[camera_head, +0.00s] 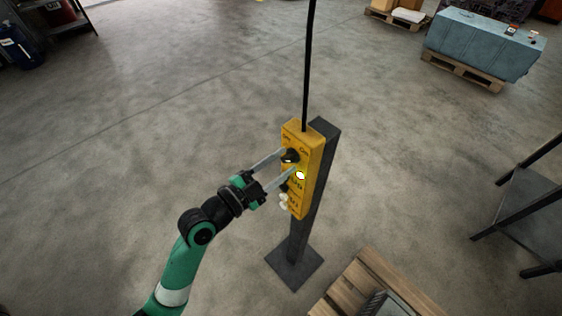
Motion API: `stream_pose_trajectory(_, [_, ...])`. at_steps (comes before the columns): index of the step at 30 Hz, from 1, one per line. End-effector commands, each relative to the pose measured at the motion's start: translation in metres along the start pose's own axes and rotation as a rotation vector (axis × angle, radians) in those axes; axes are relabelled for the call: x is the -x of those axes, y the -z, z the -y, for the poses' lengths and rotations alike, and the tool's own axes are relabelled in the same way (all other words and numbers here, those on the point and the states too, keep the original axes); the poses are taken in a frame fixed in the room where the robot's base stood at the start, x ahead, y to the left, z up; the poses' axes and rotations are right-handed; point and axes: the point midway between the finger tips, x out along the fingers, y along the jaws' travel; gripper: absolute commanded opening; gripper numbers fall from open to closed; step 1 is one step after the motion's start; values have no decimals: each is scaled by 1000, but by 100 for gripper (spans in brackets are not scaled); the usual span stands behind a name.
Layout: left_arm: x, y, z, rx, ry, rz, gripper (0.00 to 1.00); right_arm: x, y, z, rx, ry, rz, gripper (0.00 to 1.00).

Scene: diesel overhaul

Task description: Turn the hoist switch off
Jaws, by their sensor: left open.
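The hoist control box (317,153) is yellow and hangs upright against a dark post (309,222), with a black cable (308,66) running up from its top. A dark rotary switch (290,155) sits near the top of its face, with small lettering on either side. A lit pale-yellow lamp (300,175) is just below it. Lower down are a dark knob and a pale one (283,202). My left gripper (288,161) is open, its two fingers reaching the box's face around the rotary switch. I cannot tell whether they touch it. My right gripper is not in view.
A wooden pallet (356,282) lies just right of the post's square base (294,262). A dark metal table (530,215) stands at the right edge. A blue-covered block (480,47) on a pallet is at the back right.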

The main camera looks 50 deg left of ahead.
Motion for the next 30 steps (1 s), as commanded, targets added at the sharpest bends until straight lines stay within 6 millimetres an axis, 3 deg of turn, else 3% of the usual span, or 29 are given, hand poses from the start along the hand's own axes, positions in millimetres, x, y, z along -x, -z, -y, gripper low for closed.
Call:
stream_pose_trajectory(4, [0,0,0,0,0,0,50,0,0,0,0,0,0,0])
stream_pose_trajectory(12, [0,0,0,0,0,0,1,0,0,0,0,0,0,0])
stream_pose_trajectory(30, [0,0,0,64,0,-1,0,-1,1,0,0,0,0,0])
